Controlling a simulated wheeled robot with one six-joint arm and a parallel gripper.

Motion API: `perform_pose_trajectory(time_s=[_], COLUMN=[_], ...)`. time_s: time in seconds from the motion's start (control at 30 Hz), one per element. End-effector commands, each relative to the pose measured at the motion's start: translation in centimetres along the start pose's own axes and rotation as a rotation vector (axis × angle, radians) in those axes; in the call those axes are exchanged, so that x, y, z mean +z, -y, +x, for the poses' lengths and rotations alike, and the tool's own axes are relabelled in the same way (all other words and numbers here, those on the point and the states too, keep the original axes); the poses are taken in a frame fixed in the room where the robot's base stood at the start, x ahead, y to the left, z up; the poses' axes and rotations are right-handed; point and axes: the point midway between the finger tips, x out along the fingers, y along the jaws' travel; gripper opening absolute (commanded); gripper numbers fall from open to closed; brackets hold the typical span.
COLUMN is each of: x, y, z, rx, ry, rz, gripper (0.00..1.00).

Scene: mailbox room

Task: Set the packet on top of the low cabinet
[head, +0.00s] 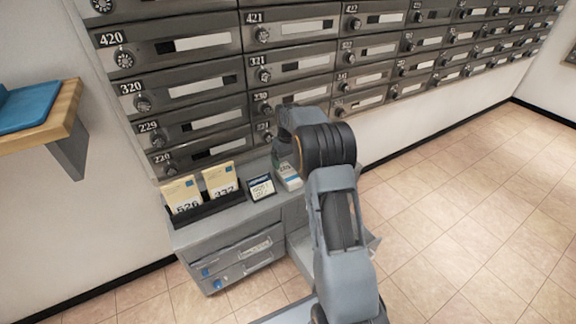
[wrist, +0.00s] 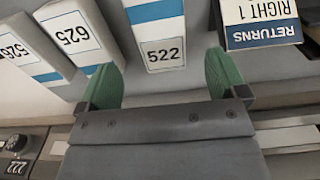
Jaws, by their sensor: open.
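The grey low cabinet (head: 210,232) stands below the mailbox wall. A white packet (head: 290,181) is on its top. In the wrist view, a white packet with a blue stripe and the label 522 (wrist: 161,28) lies ahead of my gripper (wrist: 162,84), roughly centred between the green fingertips. My gripper is open and empty, with no clear contact on the packet. In the head view my arm hides the fingertips and part of the cabinet.
A dark tray (head: 210,209) of numbered tan envelopes stands at the cabinet's left. A small sign (head: 261,188) is between tray and packet; a RETURNS sign (wrist: 262,30) shows upside down in the wrist view. Mailboxes (head: 190,90) rise behind. Tiled floor (head: 470,210) is clear to the right.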

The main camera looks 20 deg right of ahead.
Motion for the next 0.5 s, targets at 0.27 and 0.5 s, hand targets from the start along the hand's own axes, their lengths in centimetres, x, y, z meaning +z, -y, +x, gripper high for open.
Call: perform_pose_trajectory(time_s=[0.27, 0.5], x=[0.0, 1.1], y=[0.0, 1.2], z=[-4.3, -6.9], rx=[0.0, 0.005], ry=[-0.001, -0.015], rz=[0.0, 0.004], gripper=[0.91, 0.91])
